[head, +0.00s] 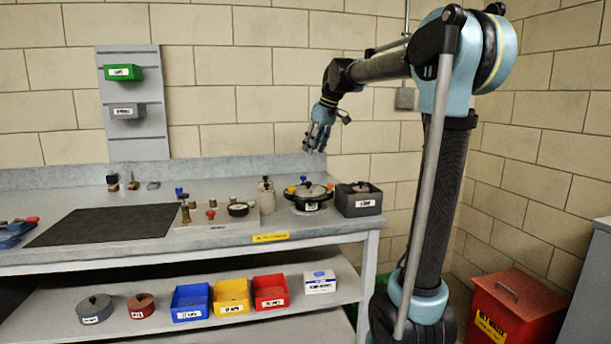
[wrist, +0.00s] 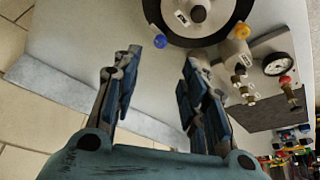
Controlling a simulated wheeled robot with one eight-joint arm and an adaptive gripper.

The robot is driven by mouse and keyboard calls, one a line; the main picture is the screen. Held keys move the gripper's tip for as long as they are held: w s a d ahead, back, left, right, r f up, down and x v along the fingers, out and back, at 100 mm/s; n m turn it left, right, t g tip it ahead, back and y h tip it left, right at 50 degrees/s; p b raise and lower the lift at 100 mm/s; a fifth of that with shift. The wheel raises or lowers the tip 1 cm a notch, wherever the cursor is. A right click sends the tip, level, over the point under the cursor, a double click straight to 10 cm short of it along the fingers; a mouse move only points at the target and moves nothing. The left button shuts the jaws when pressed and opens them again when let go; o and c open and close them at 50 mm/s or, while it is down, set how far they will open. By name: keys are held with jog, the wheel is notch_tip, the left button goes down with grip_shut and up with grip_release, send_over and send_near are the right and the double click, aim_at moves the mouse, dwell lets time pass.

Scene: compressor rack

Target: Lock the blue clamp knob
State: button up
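The knob's locked state cannot be told.
A grey box (head: 359,201) stands right of the pot, and a pale bottle (head: 266,196) left of it. A valve panel with a gauge (head: 238,209) lies further left, then a dark mat (head: 104,224). The wall is close behind my gripper.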

jog(key=x, duration=1.2)
grip_shut()
